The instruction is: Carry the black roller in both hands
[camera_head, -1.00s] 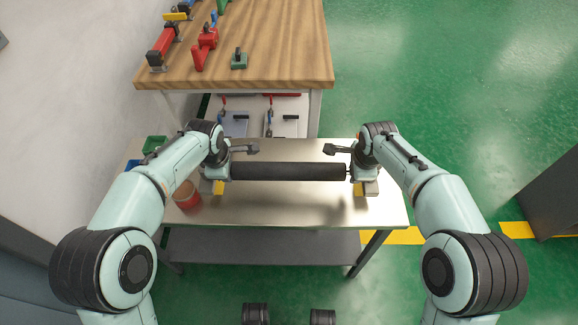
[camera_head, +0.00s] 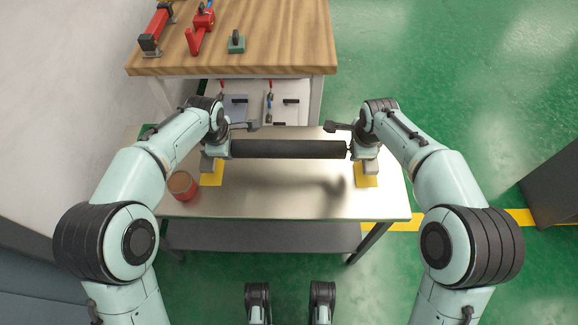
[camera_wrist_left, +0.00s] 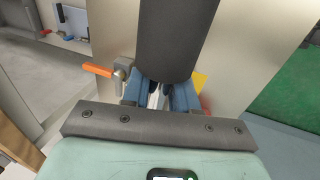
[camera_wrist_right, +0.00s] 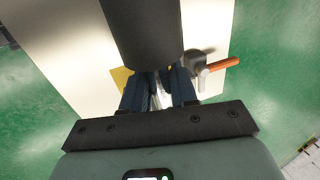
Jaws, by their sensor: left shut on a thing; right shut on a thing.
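The black roller (camera_head: 288,149) is held level between my two grippers, above the metal table (camera_head: 270,203). My left gripper (camera_head: 230,149) is shut on its left end, and my right gripper (camera_head: 348,150) is shut on its right end. In the left wrist view the roller (camera_wrist_left: 177,40) runs away from the blue fingers (camera_wrist_left: 161,95). In the right wrist view the roller (camera_wrist_right: 143,32) does the same from the fingers (camera_wrist_right: 158,90). The roller's shadow lies on the table. The end journals are mostly hidden by the fingers.
A reddish round container (camera_head: 182,186) is at the table's left. A wooden bench (camera_head: 270,40) with red tools stands behind.

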